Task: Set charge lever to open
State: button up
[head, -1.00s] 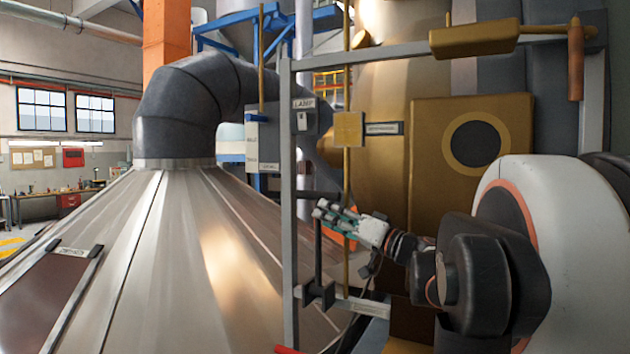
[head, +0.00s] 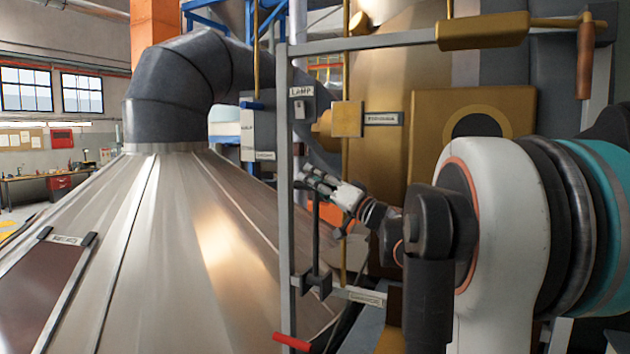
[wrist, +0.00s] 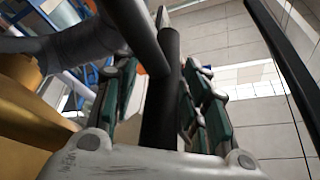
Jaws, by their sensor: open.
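A dark upright lever (head: 316,235) rises from a small bracket (head: 315,284) on a grey frame. A small label plate (head: 365,297), too blurred to read surely, is to the right of the bracket; I take this to be the charge lever. My gripper (head: 314,180) is at the lever's upper end, pointing left. In the wrist view a dark rod (wrist: 160,105) runs between the open green-padded fingers of my gripper (wrist: 165,80). I cannot tell whether either finger touches it. The lever's very top is partly hidden by the fingers in the head view.
A grey post (head: 286,220) stands just left of the lever, and a brass rod (head: 346,220) just right. A red handle (head: 291,342) is below. A switch labelled LAMP (head: 300,106) is above. A large metal cone (head: 160,250) fills the left.

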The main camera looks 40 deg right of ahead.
jog(key=shift+s, duration=0.1)
grip_shut()
